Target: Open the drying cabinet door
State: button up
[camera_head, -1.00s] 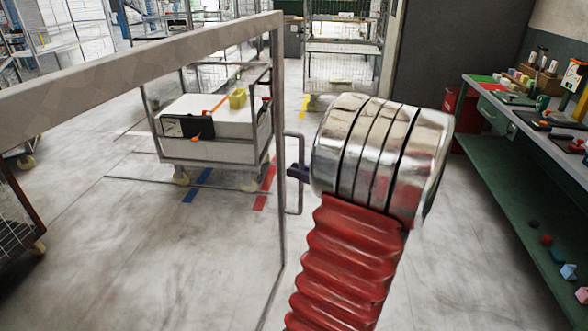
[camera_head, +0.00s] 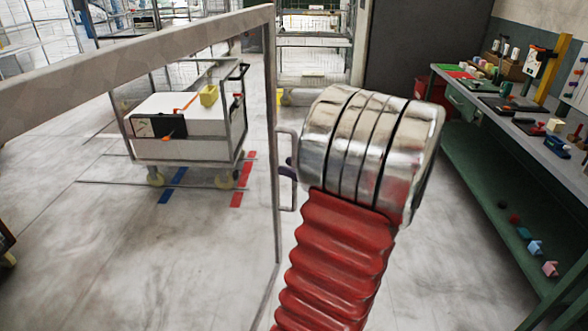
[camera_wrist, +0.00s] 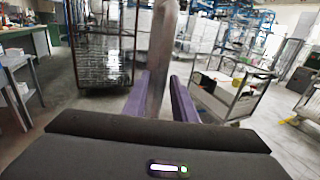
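The drying cabinet door is a grey frame; its top bar and upright edge (camera_head: 271,130) cross the left half of the head view. A thin bracket-shaped door handle (camera_head: 285,208) stands off that upright edge. My gripper (camera_head: 289,170) is at the handle's mid-height, mostly hidden behind my arm in the head view. The exact contact is hidden.
A wheeled cart with a white box (camera_head: 185,135) stands beyond the door. A green workbench (camera_head: 480,170) with small items runs along the right. A mesh cage (camera_wrist: 103,45) shows in the wrist view. The floor between door and bench is open.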

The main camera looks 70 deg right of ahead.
jog(key=shift+o, duration=0.7)
jog(key=shift+s, duration=0.15)
jog(key=s, duration=1.3)
jog(key=shift+s+a, duration=0.3)
jog(key=shift+a, duration=0.05)
jog(key=shift+f, duration=0.1)
